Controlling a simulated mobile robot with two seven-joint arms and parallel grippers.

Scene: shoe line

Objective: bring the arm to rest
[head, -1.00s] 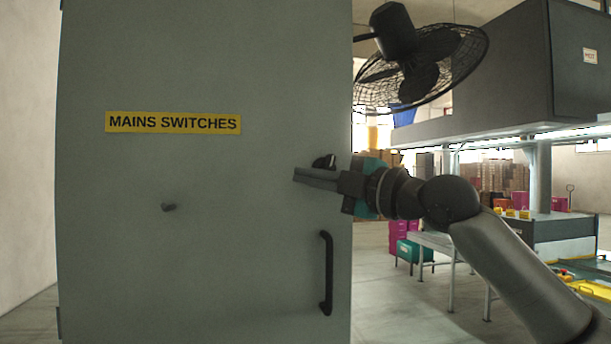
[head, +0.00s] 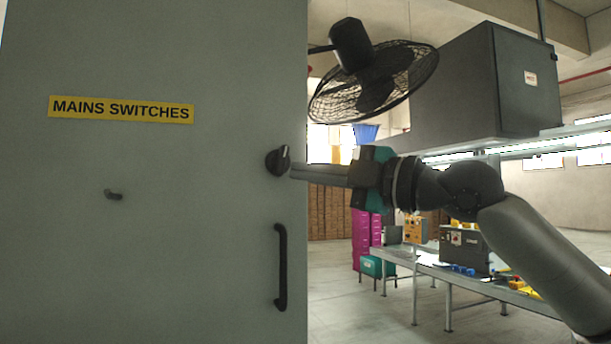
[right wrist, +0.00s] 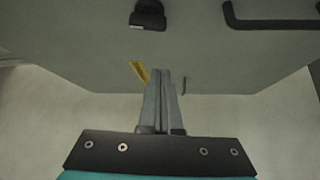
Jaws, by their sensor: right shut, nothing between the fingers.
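My right gripper (head: 294,172) is shut and empty, with its fingers pointing left at the grey cabinet front. In the head view its tips are close to the black rotary knob (head: 278,160) near the cabinet's right edge. In the right wrist view the two fingers (right wrist: 163,75) lie together, and the knob (right wrist: 148,15) shows beyond them, apart from the tips. The grey cabinet (head: 180,220) bears a yellow "MAINS SWITCHES" label (head: 121,109). My left gripper is not in view.
A fan (head: 372,75) hangs above my right arm. A metal table (head: 440,275) with boxes stands behind the arm. Pink crates (head: 366,240) stand further back; bare floor shows between.

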